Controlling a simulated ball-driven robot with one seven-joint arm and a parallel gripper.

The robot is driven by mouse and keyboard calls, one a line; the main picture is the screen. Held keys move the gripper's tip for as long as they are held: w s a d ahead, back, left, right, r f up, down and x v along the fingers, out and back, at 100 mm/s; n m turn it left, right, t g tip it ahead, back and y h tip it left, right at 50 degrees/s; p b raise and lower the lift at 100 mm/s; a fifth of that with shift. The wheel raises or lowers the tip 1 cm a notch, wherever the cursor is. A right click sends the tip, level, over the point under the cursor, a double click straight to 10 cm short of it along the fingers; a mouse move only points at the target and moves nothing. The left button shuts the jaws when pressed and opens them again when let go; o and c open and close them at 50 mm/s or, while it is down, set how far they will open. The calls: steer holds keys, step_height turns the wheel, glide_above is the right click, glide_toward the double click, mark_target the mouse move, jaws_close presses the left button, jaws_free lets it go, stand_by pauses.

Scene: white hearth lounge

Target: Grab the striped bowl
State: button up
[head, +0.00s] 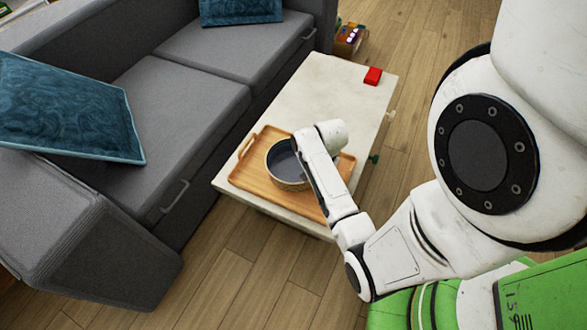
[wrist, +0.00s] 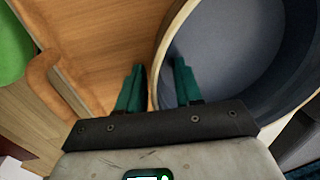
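The striped bowl (head: 281,158) stands upright on a wooden tray (head: 246,177) on the pale low table. It has a grey-blue inside and a light tan outer wall; my arm covers its right edge in the head view. In the wrist view, the bowl (wrist: 240,45) fills the upper right. My gripper (wrist: 158,68) is open with its green fingers on either side of the bowl's near rim. The right finger is inside the bowl and the left finger is outside, over the tray. Gaps show between the fingers and the wall. In the head view, the fingers are hidden.
The pale table (head: 330,90) is bare beyond the tray, except for a small red block (head: 373,76) near its far right corner. A grey sofa (head: 185,100) with blue cushions stands close along the left. The tray has a raised handle (wrist: 45,75) beside my gripper.

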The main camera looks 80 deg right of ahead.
jaws_close()
steer(key=shift+r, duration=0.1)
stand_by(1.3)
